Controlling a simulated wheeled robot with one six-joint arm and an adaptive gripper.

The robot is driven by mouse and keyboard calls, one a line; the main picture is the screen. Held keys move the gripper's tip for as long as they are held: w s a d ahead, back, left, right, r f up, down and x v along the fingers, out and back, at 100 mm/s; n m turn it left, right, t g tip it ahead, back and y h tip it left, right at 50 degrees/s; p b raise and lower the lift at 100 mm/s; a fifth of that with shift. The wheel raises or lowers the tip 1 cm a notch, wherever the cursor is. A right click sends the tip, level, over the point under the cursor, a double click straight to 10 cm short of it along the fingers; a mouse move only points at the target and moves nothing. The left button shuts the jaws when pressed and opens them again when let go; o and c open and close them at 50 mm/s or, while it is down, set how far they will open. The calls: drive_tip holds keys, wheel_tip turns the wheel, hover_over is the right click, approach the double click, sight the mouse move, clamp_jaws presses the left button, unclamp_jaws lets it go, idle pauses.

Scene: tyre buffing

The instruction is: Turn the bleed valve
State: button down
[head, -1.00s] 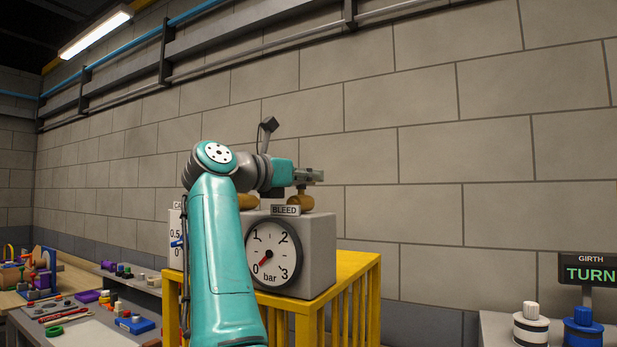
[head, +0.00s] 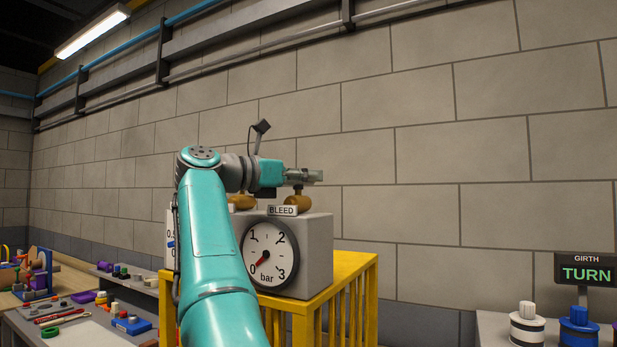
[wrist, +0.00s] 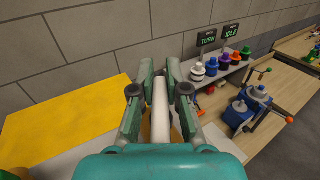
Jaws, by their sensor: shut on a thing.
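The bleed valve (head: 298,201) is a brass-coloured body on top of a grey box (head: 318,262), behind the BLEED label (head: 282,210). A round white gauge (head: 269,250) on the box front reads bar, with its red needle close to 0. My gripper (head: 314,176) is right over the valve. In the wrist view my gripper's two fingers (wrist: 161,92) are shut on the valve's pale lever (wrist: 161,115), which lies lengthwise between them. Part of the brass body shows below the lever. The fingers hide the lever in the head view.
The box stands on a yellow frame (head: 350,268). Another brass fitting (head: 243,202) sits to the left, partly behind my arm. A bench with white (head: 527,328) and blue (head: 579,330) knobs and a TURN sign (head: 587,273) is at right. A tool-covered bench is at left.

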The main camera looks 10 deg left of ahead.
drive_tip(key=c, duration=1.2)
unclamp_jaws()
drive_tip(key=shift+o, duration=0.2)
drive_tip(key=v, duration=1.2)
